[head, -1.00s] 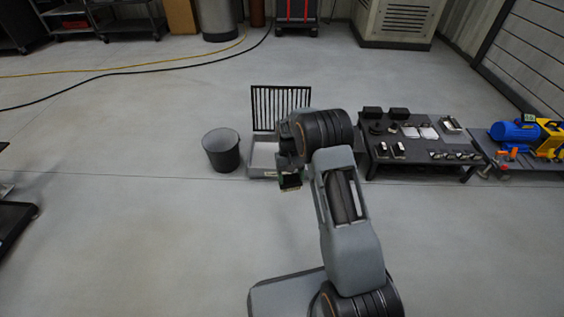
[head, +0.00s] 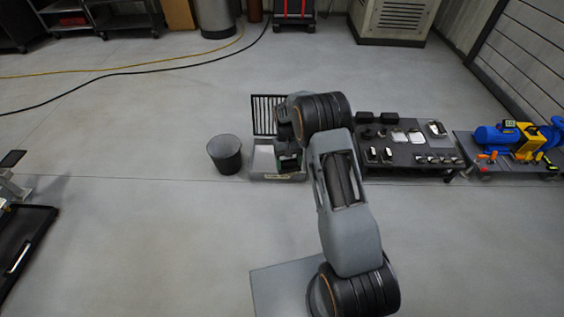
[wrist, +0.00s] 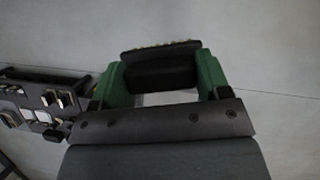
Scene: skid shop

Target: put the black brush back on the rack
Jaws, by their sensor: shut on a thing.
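The black brush (wrist: 160,66) shows in the wrist view, with a pale bristle edge along its far side. My gripper (wrist: 162,80) has green fingers and is shut on the brush, one finger at each end. In the head view my gripper is a small dark shape (head: 289,164) below my wrist, over or close to the right side of a grey tray, and the brush cannot be made out there. The black slatted rack (head: 264,115) stands upright behind the tray; my arm hides its right part.
The grey tray (head: 263,160) sits on the floor in front of the rack. A dark bin (head: 224,153) stands left of it. A dark table (head: 410,152) with several small parts is at the right, beside a bench with a blue and yellow machine (head: 520,138).

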